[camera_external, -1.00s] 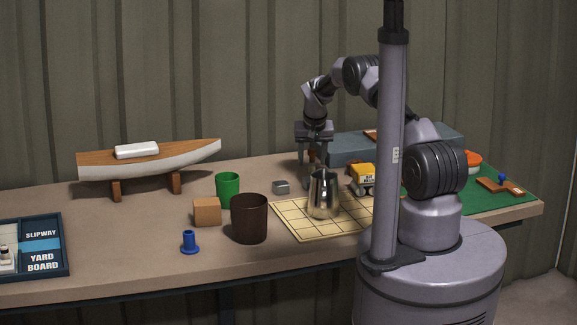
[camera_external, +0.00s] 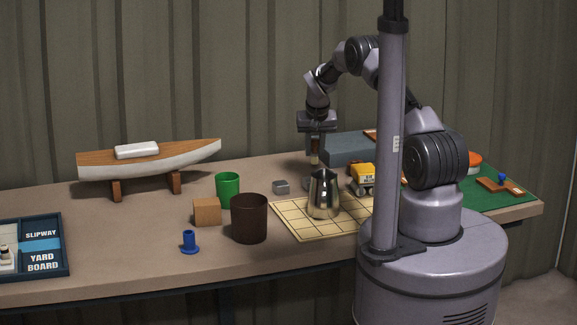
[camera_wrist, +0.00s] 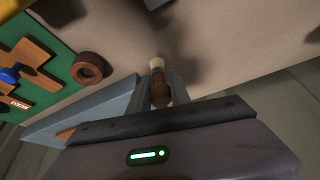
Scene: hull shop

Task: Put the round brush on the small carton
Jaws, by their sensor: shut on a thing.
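My gripper (camera_external: 315,163) is shut on the round brush and holds it above the table, behind the steel pitcher. In the wrist view the brush (camera_wrist: 160,93) shows a brown handle between the fingers and a pale tip beyond them. In the external view the fingers and the pitcher area make the brush hard to make out. The small carton (camera_external: 207,211) appears to be the plain tan box at the left of the table's middle. It stands clear of my gripper, with nothing on its top.
A dark brown cup (camera_external: 249,219) and a green cup (camera_external: 228,189) stand close to the carton. A blue spool-like piece (camera_external: 190,242) is in front. The steel pitcher (camera_external: 324,197) stands on a yellow grid mat (camera_external: 290,220). A model boat (camera_external: 150,160) stands at the back left.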

